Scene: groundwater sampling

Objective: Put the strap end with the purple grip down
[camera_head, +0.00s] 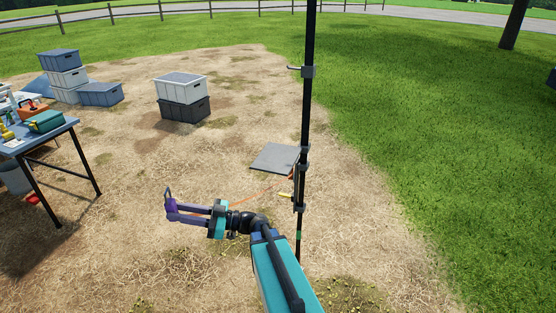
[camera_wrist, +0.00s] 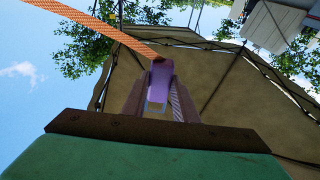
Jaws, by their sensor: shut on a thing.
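My gripper (camera_head: 172,208) is shut on the purple grip (camera_head: 171,203) of the strap end, above bare ground left of the dark upright pole (camera_head: 306,110). In the wrist view the purple grip (camera_wrist: 160,82) sits between the two fingers. The orange strap (camera_head: 262,192) runs from near my gripper towards the pole's lower fittings. In the wrist view the strap (camera_wrist: 100,28) leaves the grip towards the upper left. Part of the grip is hidden by the fingers.
A grey flat plate (camera_head: 272,158) lies on the ground beside the pole. Stacked crates (camera_head: 183,108) stand behind on the dirt. A table (camera_head: 48,138) with tools is at the left. The dirt between table and gripper is mostly clear. A tan canopy (camera_wrist: 225,80) shows in the wrist view.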

